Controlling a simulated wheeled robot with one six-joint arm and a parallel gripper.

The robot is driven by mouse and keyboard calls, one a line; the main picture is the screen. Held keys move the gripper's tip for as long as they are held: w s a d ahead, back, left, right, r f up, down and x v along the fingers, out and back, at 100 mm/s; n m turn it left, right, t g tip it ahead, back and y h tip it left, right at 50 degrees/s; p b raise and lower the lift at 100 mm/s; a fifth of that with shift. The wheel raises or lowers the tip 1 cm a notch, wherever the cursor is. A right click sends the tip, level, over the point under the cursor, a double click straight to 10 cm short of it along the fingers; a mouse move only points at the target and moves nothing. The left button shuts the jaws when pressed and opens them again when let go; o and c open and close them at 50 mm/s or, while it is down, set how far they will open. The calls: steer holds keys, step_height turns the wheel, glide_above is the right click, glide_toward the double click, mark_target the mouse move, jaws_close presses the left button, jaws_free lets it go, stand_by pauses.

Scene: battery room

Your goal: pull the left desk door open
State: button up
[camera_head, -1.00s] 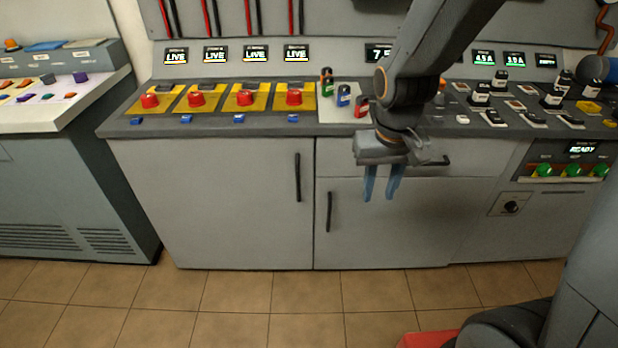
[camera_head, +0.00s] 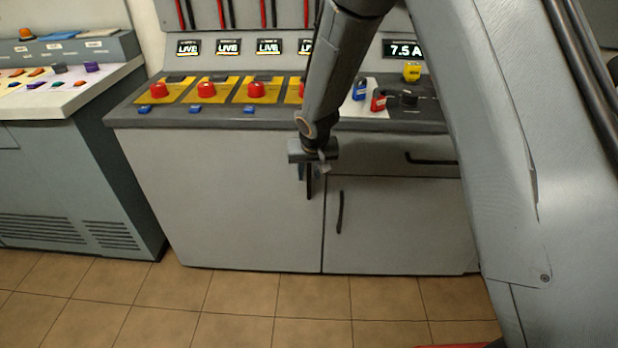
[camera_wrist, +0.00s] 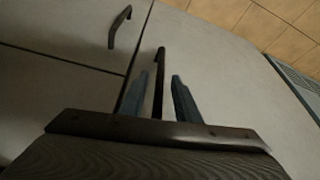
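The left desk door (camera_head: 220,200) is a large grey panel and looks shut, flush with the desk front. Its black upright handle (camera_head: 310,182) sits near its right edge, partly hidden behind my gripper (camera_head: 306,172). In the wrist view the same door (camera_wrist: 225,75) fills the right side, and its handle (camera_wrist: 160,62) shows between my two blue fingers. My gripper (camera_wrist: 160,77) is open, with a gap on each side of the handle. Whether the fingertips reach around the bar in depth is not clear.
The right door has its own black handle (camera_head: 340,212), just right of the seam. A drawer handle (camera_head: 432,161) lies above it. Red buttons (camera_head: 257,90) line the desktop above. A separate console (camera_head: 75,190) stands at left. Tiled floor (camera_head: 240,300) in front is clear.

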steer(key=shift+x, duration=1.3)
jaws_close()
steer(key=shift+s, duration=0.1)
